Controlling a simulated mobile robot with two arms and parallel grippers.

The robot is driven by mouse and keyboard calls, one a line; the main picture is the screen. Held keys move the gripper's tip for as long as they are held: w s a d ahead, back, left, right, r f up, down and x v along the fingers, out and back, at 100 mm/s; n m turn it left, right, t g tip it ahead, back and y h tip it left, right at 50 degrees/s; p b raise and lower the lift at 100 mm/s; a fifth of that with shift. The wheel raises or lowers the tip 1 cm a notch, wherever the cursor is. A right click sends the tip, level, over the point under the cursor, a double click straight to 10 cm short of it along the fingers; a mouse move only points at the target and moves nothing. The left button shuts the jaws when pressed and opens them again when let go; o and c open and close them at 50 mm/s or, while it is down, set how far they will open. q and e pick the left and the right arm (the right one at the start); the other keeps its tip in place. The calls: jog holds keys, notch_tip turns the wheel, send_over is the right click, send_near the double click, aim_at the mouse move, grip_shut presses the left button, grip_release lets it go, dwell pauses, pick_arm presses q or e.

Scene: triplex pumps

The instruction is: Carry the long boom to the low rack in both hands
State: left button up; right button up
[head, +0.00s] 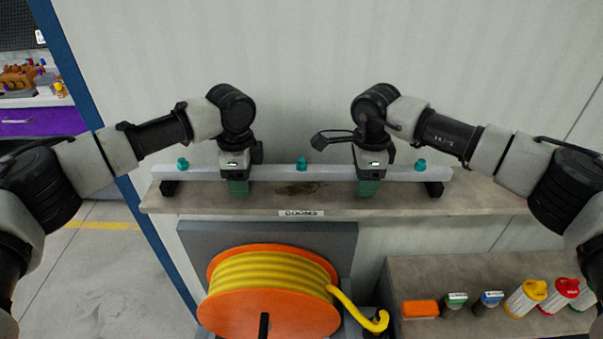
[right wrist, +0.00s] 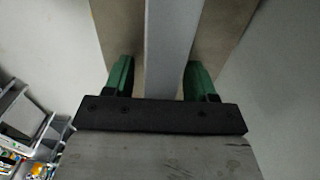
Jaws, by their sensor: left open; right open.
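The long boom (head: 302,174) is a pale grey bar with teal knobs on top. It lies level on black end supports on a wall shelf. My left gripper (head: 238,187) is over the boom left of its middle, green fingertips pointing down. My right gripper (head: 368,187) is over it right of the middle. In the right wrist view the boom (right wrist: 172,45) runs between the open green fingers (right wrist: 158,80), with a gap on each side. Both grippers are open. The far fingers are hidden in the head view. I cannot identify the low rack.
The shelf (head: 480,198) carries a small label on its front edge. Below it stands an orange reel (head: 220,310) of yellow hose. A lower shelf (head: 430,275) at right holds several coloured canisters. Open floor (head: 90,265) lies at left, beyond a blue post (head: 75,85).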

pick_arm(q)
grip_shut()
pick_arm(e)
grip_shut()
pick_arm(q)
jog(key=shift+r, duration=0.15)
pick_arm(e)
jog(key=shift+r, duration=0.15)
